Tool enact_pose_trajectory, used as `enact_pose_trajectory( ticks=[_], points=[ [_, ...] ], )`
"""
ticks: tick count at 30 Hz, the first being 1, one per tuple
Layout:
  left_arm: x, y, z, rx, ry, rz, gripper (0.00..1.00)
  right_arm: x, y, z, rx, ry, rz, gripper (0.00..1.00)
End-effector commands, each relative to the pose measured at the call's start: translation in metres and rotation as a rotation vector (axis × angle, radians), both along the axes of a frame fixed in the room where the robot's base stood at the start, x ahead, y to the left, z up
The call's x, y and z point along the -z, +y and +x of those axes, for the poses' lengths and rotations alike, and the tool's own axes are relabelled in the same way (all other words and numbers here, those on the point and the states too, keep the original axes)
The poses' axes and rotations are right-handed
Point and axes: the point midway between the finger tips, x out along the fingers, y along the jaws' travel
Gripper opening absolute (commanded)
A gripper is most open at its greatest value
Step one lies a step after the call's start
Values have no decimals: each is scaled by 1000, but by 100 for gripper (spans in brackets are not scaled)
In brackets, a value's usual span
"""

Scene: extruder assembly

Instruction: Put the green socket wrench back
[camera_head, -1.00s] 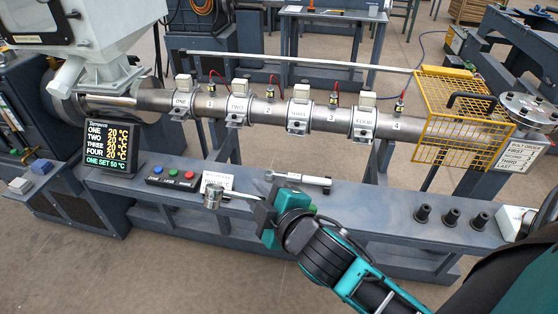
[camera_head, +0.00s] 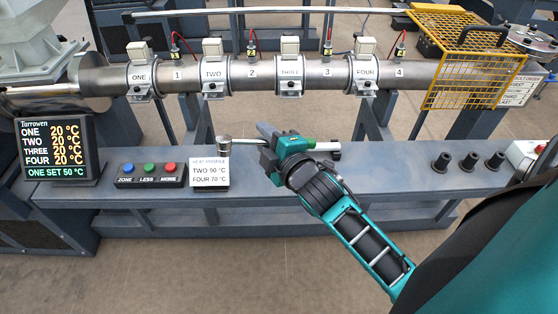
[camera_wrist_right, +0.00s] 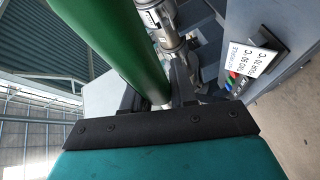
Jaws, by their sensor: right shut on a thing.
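My right gripper (camera_head: 270,144) is shut on the green socket wrench and holds it above the bench, right of the heat profile card. The wrench's silver socket (camera_head: 224,142) points left, and its green handle end (camera_head: 312,143) shows beyond the gripper. The middle of the wrench is hidden by the jaws. In the right wrist view the green handle (camera_wrist_right: 108,45) runs down between the dark fingers. A second, silver tool (camera_head: 328,147) lies on the bench behind the gripper, mostly hidden. My left gripper is not in view.
The blue-grey bench (camera_head: 385,175) is bare right of the gripper, up to several black sockets (camera_head: 468,162). The heat profile card (camera_head: 209,173) and button box (camera_head: 146,174) stand at left. The heated barrel (camera_head: 310,76) and yellow guard (camera_head: 472,65) are behind.

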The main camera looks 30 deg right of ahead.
Motion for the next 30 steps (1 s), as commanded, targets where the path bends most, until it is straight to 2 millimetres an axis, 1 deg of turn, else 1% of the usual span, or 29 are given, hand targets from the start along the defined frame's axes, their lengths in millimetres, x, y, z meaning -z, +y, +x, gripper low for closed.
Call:
enact_pose_trajectory(
  ticks=[1, 3, 6, 9, 12, 17, 23, 28, 30],
  points=[
    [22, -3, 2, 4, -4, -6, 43, 29, -10, 7, 11, -25, -31, 0],
    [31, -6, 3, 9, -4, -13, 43, 44, -23, 13, 24, -57, -77, 0],
    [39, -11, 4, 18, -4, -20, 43, 61, -38, 19, 43, -93, -131, 0],
    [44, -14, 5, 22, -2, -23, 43, 70, -47, 21, 59, -115, -165, 0],
    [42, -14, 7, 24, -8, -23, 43, 73, -52, 22, 68, -125, -183, 0],
    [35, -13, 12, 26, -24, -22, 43, 71, -53, 23, 68, -129, -189, 0],
    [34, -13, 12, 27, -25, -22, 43, 71, -53, 22, 68, -128, -189, 0],
    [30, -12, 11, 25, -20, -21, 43, 70, -53, 21, 68, -124, -206, 0],
    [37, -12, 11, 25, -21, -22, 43, 79, -53, 21, 68, -124, -206, 0]
  ],
)
